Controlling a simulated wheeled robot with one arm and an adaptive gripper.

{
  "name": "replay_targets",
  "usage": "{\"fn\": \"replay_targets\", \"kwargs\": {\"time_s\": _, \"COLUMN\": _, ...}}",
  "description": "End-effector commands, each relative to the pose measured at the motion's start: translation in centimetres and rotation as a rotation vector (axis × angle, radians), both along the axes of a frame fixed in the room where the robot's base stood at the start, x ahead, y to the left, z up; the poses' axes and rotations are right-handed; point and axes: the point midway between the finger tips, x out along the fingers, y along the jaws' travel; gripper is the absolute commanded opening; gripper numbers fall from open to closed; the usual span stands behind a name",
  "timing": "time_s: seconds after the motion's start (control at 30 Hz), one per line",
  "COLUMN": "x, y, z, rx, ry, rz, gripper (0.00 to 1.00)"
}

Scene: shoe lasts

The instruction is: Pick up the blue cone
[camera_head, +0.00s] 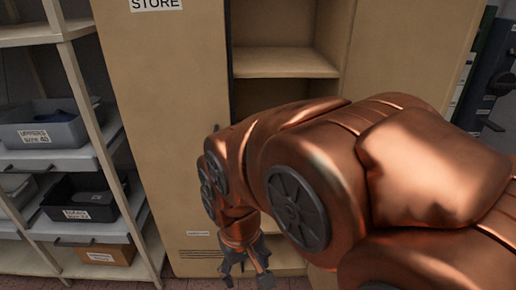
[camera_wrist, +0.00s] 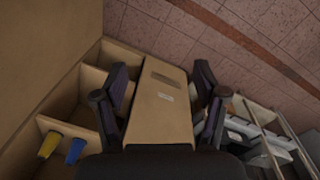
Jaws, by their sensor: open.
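The blue cone (camera_wrist: 75,151) is small in the lower left of the wrist view, in a compartment of the open cabinet (camera_wrist: 92,77). A yellow cone (camera_wrist: 49,145) is beside it on its left. Neither cone can be made out in the head view. My gripper (camera_wrist: 162,70) is open, with nothing seen between its fingers, and the blue cone lies off to their lower left. In the head view my gripper (camera_head: 247,278) hangs low in front of the cabinet.
The cabinet's tan door (camera_head: 165,110) stands left of its opening, with an inner shelf (camera_head: 285,62) in view. A rack (camera_head: 75,160) with a grey bin (camera_head: 45,128) and a black bin (camera_head: 82,197) is at the left. Tiled floor (camera_wrist: 160,30) shows in the wrist view.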

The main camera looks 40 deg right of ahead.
Motion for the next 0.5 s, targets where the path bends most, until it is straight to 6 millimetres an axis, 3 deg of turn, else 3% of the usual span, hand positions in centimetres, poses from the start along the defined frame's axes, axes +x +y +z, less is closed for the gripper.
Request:
{"fn": "replay_targets", "kwargs": {"time_s": 0.1, "x": 6.2, "y": -5.2, "z": -1.1, "rx": -0.093, "ry": -0.146, "rz": -0.143, "gripper": 0.75}}
{"fn": "replay_targets", "kwargs": {"time_s": 0.2, "x": 11.0, "y": -10.2, "z": -1.2, "rx": -0.18, "ry": -0.277, "rz": -0.238, "gripper": 0.75}}
{"fn": "replay_targets", "kwargs": {"time_s": 0.5, "x": 22.0, "y": -25.5, "z": -0.4, "rx": -0.424, "ry": -0.651, "rz": -0.401, "gripper": 0.75}}
